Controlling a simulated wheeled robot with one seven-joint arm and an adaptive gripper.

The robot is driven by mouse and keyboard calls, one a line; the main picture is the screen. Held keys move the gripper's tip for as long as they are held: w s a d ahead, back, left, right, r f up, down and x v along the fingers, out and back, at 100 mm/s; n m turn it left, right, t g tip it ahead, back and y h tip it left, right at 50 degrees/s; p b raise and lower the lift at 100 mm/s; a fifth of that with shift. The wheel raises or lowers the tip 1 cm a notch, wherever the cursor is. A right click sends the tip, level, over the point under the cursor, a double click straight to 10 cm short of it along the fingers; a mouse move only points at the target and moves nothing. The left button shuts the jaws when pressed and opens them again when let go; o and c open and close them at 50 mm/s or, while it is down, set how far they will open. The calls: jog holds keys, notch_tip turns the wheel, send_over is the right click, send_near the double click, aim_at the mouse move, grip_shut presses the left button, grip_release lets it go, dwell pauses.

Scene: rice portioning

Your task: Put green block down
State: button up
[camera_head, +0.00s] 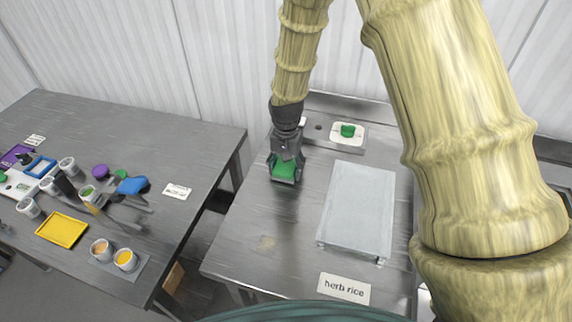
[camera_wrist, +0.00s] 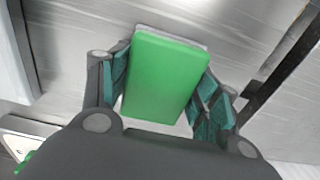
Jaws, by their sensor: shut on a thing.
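My gripper (camera_head: 285,176) points down over the left part of the metal table. It is shut on a green block (camera_head: 283,168). In the wrist view the green block (camera_wrist: 163,78) fills the space between the two fingers (camera_wrist: 165,95), with its flat green face toward the camera. A thin grey-white edge shows along the block's far end and side. I cannot tell whether the block touches the table top.
A pale flat slab (camera_head: 357,212) lies right of my gripper, with a "herb rice" card (camera_head: 343,289) in front. Behind stands a grey panel with a green piece on a white plate (camera_head: 347,138). A left table (camera_head: 200,150) holds cups and a yellow tray (camera_head: 62,229).

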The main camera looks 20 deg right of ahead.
aim_at(286, 165)
jog(key=shift+s+f, duration=0.1)
jog(key=shift+f, duration=0.3)
jog(key=o, duration=0.9)
jog(key=shift+o, duration=1.3)
jog(key=shift+f, duration=0.1)
notch_tip(286, 165, up, 13)
jog(key=b, duration=0.3)
jog(key=shift+b, duration=0.3)
jog(key=shift+a+f, duration=0.1)
